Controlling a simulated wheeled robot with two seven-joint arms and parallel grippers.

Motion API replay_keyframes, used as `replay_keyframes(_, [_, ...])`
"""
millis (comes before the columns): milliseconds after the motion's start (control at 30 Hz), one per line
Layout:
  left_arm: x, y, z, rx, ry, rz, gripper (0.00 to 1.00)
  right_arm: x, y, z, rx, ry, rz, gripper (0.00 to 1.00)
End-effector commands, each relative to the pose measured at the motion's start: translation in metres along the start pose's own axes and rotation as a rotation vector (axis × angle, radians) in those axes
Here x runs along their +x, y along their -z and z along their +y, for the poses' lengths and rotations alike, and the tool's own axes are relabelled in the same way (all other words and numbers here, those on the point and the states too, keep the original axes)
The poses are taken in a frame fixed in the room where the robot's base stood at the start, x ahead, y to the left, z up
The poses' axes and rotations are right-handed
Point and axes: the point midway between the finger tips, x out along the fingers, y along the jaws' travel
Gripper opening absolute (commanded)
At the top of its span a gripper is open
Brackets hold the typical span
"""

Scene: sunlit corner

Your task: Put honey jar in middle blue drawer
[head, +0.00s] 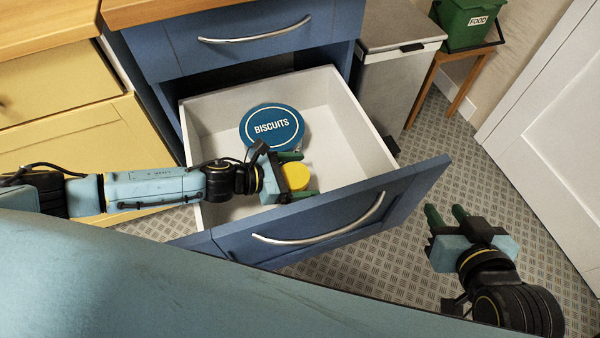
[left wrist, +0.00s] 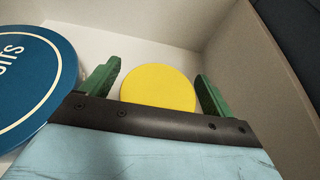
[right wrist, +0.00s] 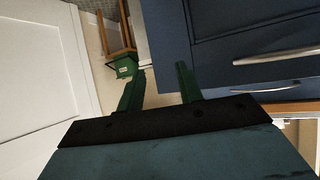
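The honey jar shows as a round yellow lid (head: 297,177) inside the open middle blue drawer (head: 345,221); its body is hidden from above. In the left wrist view the yellow lid (left wrist: 158,87) lies between the two green fingers, with a gap on each side. My left gripper (head: 299,174) is open and reaches down into the drawer around the jar. My right gripper (head: 447,215) is open and empty, to the right of the drawer front. Its green fingers (right wrist: 160,88) stand apart in the right wrist view.
A blue-lidded biscuits tin (head: 272,128) stands in the drawer beside the jar, close to my left gripper. A shut blue drawer (head: 240,45) is above. A grey bin (head: 388,80), a green food caddy (head: 470,22) on a wooden stand and a white door (head: 555,120) are at the right.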

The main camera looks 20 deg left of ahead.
Motion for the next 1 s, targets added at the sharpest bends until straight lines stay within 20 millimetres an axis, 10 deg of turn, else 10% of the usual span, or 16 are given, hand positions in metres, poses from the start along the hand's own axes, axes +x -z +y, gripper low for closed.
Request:
replay_keyframes(367, [-0.009, -0.002, 0.0, -0.001, -0.001, 0.001, 0.87, -0.004, -0.015, 0.003, 0.002, -0.007, -0.089, 0.36])
replay_keyframes(1000, [-0.113, -0.002, 0.0, -0.001, -0.001, 0.001, 0.87, -0.057, -0.104, 0.02, 0.022, -0.052, -0.646, 0.36])
